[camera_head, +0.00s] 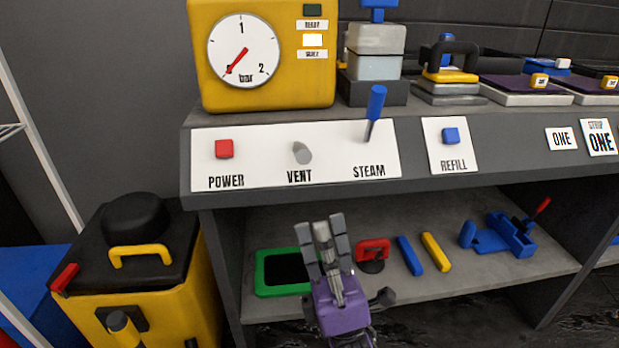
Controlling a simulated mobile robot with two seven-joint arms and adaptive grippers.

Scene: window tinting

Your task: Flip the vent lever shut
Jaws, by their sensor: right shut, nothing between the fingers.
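The vent lever (302,153) is a short grey peg above the VENT label on a white panel (262,177). It sticks out towards me and leans slightly down. My right gripper (320,228), with a purple body and grey fingers, is below the panel, in front of the lower shelf. Its fingers point up and are shut with nothing between them. It is apart from the vent lever. My left gripper is not in view.
A red POWER button (224,149) sits left of the vent lever and a blue-handled STEAM lever (376,103) to its right. A yellow gauge box (285,85) stands above. The bench's front edge (300,192) overhangs a lower shelf (480,270) with several tools.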

